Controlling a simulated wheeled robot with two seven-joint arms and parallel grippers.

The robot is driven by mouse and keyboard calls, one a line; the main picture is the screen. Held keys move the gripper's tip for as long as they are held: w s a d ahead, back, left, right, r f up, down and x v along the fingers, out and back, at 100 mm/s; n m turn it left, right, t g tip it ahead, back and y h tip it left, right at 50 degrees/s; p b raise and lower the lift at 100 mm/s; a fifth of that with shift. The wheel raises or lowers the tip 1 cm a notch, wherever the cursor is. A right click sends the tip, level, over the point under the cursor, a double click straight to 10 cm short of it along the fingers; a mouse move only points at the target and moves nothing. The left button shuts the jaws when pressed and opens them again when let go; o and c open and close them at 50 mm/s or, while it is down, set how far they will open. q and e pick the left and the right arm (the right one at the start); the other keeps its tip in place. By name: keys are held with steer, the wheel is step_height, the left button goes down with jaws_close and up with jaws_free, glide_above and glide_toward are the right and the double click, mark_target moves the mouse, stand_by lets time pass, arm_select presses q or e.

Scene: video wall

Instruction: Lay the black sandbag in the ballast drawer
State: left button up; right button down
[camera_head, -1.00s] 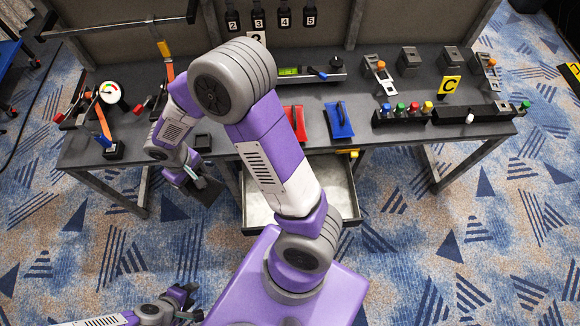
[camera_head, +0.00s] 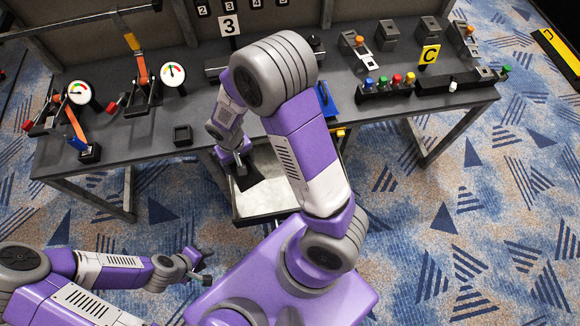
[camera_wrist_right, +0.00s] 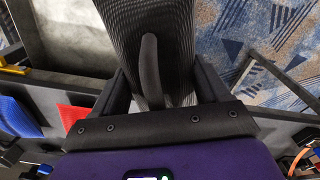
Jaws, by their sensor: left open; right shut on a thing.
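The black sandbag (camera_head: 247,177) is a dark ribbed bag with a strap handle. My right gripper (camera_head: 238,160) is shut on it. In the right wrist view the bag (camera_wrist_right: 160,28) hangs beyond the fingers (camera_wrist_right: 163,92), its strap between them. The ballast drawer (camera_head: 288,190) is a pulled-out grey tray under the bench front. In the head view the bag overlaps the drawer's left part; its height above the floor of the drawer is unclear. The drawer (camera_wrist_right: 75,32) shows left of the bag in the wrist view. My left gripper (camera_head: 207,269) is open and empty over the carpet.
The grey bench (camera_head: 215,113) stands above the drawer. It holds gauges (camera_head: 172,73), levers, a blue piece (camera_head: 327,102) and a row of coloured buttons (camera_head: 390,82). My right arm hides part of the bench and the drawer's right side. Carpet in front is clear.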

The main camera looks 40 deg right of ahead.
steer(key=d+f+m+b, duration=0.1)
steer(key=f+b, duration=0.2)
steer(key=f, duration=0.5)
steer(key=s+d+f+m+b, duration=0.1)
steer(key=f+b, duration=0.3)
steer(key=f, duration=0.4)
steer(key=s+d+f+m+b, duration=0.1)
steer(key=d+f+m+b, duration=0.1)
steer(key=f, duration=0.6)
steer(key=shift+d+f+b, duration=0.4)
steer(key=shift+d+b, duration=0.05)
steer(key=shift+b, duration=0.45)
steer(key=shift+f, duration=0.15)
jaws_free()
step_height(320, 180, up, 12)
steer(key=p, duration=0.4)
steer(key=shift+p, duration=0.3)
steer(key=shift+s, duration=0.1)
